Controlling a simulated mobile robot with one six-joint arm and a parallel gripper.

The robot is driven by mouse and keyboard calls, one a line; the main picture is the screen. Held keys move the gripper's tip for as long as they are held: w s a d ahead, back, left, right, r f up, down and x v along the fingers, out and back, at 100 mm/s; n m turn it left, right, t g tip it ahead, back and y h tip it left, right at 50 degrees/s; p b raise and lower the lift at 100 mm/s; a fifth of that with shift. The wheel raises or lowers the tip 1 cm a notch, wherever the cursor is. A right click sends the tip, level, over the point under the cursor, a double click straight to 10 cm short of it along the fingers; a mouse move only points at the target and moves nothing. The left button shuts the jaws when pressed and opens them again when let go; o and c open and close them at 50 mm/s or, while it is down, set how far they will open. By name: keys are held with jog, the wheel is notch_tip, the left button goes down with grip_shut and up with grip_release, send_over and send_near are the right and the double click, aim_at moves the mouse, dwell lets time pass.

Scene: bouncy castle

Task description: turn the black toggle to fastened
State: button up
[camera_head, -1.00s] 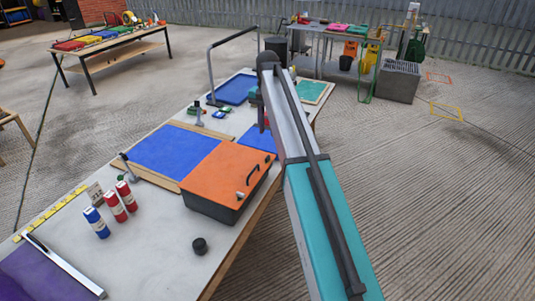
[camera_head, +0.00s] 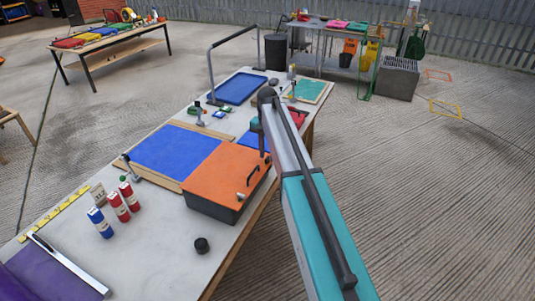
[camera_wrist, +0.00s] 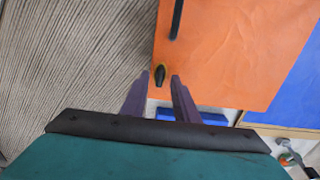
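The black toggle (camera_wrist: 160,74) shows in the wrist view as a small dark knob with a yellowish patch, close to the edge of the orange lid (camera_wrist: 235,50). My gripper (camera_wrist: 160,76) is open, with two purple fingers apart. In that view the toggle lies between the fingertips; I cannot tell whether they touch it or how far off they are. In the head view the orange-topped box (camera_head: 226,174) stands on the table, and my gripper (camera_head: 263,152) is at its far right corner, partly hidden by my arm. The toggle is not clear there.
A black handle (camera_wrist: 177,18) stands on the lid near the toggle. A blue panel (camera_head: 176,149) lies beside the box. Open concrete floor lies to the right.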

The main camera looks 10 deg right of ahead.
jog(key=shift+f, duration=0.6)
grip_shut()
